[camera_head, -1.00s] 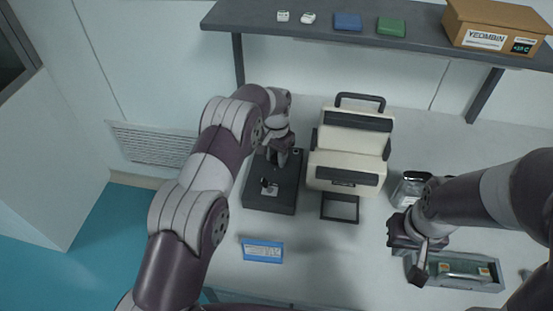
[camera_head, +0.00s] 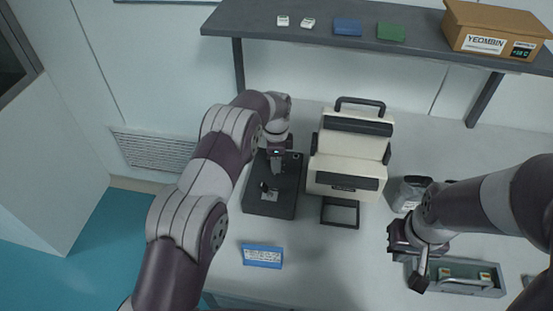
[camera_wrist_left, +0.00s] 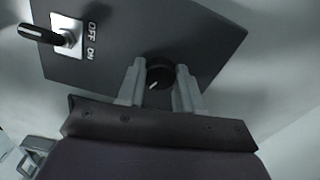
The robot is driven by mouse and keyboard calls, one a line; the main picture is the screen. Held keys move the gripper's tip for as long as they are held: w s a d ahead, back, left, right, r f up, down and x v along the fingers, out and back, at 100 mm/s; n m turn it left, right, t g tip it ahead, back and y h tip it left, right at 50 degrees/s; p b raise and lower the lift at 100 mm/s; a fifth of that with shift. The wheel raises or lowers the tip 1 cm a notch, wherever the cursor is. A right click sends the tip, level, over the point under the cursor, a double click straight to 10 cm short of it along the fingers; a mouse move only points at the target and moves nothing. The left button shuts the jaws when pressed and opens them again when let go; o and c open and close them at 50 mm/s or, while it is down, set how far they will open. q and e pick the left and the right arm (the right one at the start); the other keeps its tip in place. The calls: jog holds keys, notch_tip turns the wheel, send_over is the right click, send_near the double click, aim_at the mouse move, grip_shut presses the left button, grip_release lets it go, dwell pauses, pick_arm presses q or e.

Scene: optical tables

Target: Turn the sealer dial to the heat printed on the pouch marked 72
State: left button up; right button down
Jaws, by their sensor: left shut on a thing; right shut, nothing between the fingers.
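The black dial (camera_wrist_left: 159,76) has a white pointer line and sits on a dark control box (camera_head: 257,203), beside the sealer. In the left wrist view the pointer is toward the lower left. My left gripper (camera_head: 278,168) is shut on the dial, with one finger on each side of it; its fingers also show in the left wrist view (camera_wrist_left: 160,84). A toggle switch (camera_wrist_left: 42,34) marked OFF and ON is on the same box. The cream sealer (camera_head: 345,160) stands to its right. My right gripper (camera_head: 406,268) is shut and empty. I cannot make out a pouch marked 72.
A blue card (camera_head: 262,255) with small print lies in front of the box. A grey tray (camera_head: 497,292) and a jar (camera_head: 408,193) are on the right, partly behind my right arm. A shelf (camera_head: 245,22) at the back holds small boxes and a carton (camera_head: 500,27).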

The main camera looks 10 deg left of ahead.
pick_arm(q)
jog(key=m, duration=0.6)
jog(key=shift+w+r, duration=0.2)
jog(key=shift+r, duration=0.05)
jog(key=m, duration=0.7)
jog(key=shift+w+r+p, duration=0.1)
jog(key=shift+p, duration=0.3)
jog(key=shift+m, duration=0.3)
jog(key=o, duration=0.8)
jog(key=shift+o, duration=1.2)
notch_tip(320, 180, up, 12)
jog(key=p, duration=1)
jog(key=shift+r, duration=0.2)
